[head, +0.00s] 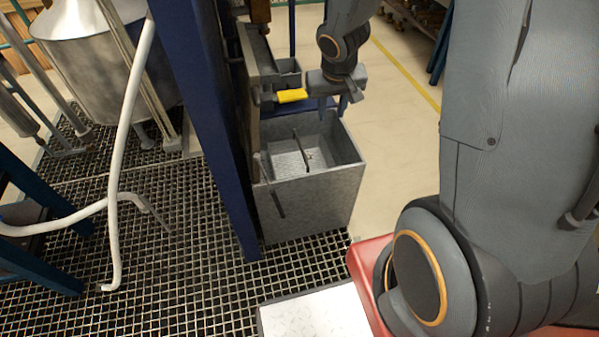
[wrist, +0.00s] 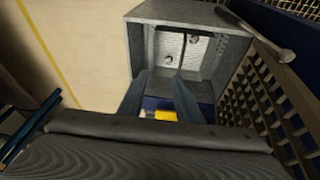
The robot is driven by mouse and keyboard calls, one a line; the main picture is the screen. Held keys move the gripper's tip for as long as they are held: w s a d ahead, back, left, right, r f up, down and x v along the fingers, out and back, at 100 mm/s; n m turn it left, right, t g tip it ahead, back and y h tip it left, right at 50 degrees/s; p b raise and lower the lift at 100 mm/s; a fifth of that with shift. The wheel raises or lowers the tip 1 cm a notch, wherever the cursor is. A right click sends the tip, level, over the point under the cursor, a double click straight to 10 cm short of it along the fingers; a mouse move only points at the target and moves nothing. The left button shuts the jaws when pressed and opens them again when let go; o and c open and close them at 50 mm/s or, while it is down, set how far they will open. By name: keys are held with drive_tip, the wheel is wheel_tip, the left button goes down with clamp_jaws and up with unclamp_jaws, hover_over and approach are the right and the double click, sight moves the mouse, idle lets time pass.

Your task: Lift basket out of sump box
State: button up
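The sump box (head: 318,205) is a grey, open-topped metal box standing by the blue post. In the wrist view the box (wrist: 143,42) lies ahead of my fingers. A thin dark bar (head: 302,150) crosses its inside above a pale, patterned surface (head: 282,158); this may be the basket and its handle, but I cannot tell for sure. The bar also shows in the wrist view (wrist: 183,50), with small round pieces on either side. My gripper (head: 333,114) is above the box's far rim, fingers pointing down and apart, with nothing seen between the tips (wrist: 160,76).
A yellow piece (head: 292,95) sits just left of my gripper, behind the box. The blue post (head: 208,110) stands close on the left. A grey rod (head: 270,185) leans over the box's near left side. Pale floor (head: 395,150) to the right is clear.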

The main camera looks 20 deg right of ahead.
drive_tip(key=t+y+b, duration=0.1)
drive_tip(key=y+b, duration=0.1)
drive_tip(key=b, duration=0.4)
approach(301, 147)
wheel_tip(301, 147, up, 3)
drive_tip(key=d, duration=0.3)
drive_tip(key=shift+y, duration=0.7)
drive_tip(key=shift+s+a+b+x, duration=0.2)
drive_tip(key=shift+b+x, duration=0.85)
drive_tip(key=shift+x, duration=1.05)
drive_tip(key=shift+s+a+b+x, duration=0.2)
drive_tip(key=shift+b+x, duration=0.8)
drive_tip(key=shift+x, duration=1.1)
drive_tip(key=shift+s+a+b+x, duration=0.15)
drive_tip(key=shift+b+x, duration=0.9)
drive_tip(key=shift+x, duration=1.1)
drive_tip(key=shift+b+x, duration=2)
drive_tip(key=shift+x, duration=0.8)
drive_tip(key=shift+w, duration=0.1)
drive_tip(key=shift+d+f, duration=0.1)
drive_tip(key=shift+f, duration=0.1)
clamp_jaws()
